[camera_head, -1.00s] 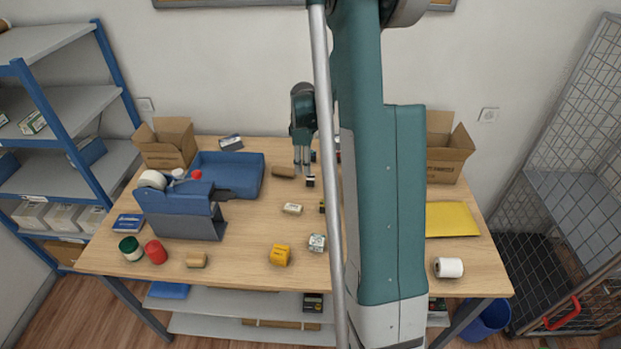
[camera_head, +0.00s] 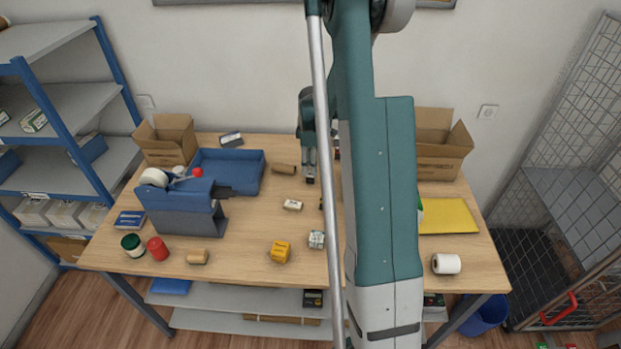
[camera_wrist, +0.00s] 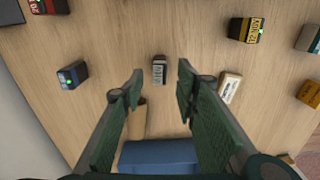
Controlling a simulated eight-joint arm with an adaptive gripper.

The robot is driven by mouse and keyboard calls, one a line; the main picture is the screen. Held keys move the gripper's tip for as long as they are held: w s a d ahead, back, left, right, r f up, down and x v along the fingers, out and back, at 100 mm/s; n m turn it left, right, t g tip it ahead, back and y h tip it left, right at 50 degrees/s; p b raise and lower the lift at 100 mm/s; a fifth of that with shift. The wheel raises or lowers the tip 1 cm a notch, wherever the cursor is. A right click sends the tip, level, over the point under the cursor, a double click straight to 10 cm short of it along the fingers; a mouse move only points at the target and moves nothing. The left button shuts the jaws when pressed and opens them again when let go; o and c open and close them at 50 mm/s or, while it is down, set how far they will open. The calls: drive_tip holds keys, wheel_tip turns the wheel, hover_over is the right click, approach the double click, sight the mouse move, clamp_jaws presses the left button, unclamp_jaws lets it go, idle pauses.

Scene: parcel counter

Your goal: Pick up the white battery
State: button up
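The white battery (camera_wrist: 159,69) is a small dark block with a pale printed label. It lies on the table, ahead of and between my fingertips in the wrist view. In the head view it is a small dark spot (camera_head: 310,181) at the fingertips, mostly hidden. My gripper (camera_wrist: 160,84) is open and empty, with a finger on each side of the line to the battery. It points down at the table in the head view (camera_head: 310,172). I cannot tell its exact height above the battery.
A brown roll (camera_wrist: 137,119) lies close by, partly behind a finger. A cream block (camera_wrist: 230,88), a yellow-and-black block (camera_wrist: 246,30), a blue-labelled block (camera_wrist: 72,75) and a red-and-black block (camera_wrist: 48,6) surround the battery. The blue tray (camera_head: 255,178) is to the left.

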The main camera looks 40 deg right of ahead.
sight(310, 177)
drive_tip(key=shift+f, duration=0.65)
drive_tip(key=shift+f, duration=0.15)
drive_tip(key=shift+f+p, duration=0.3)
drive_tip(key=shift+f, duration=2.15)
clamp_jaws()
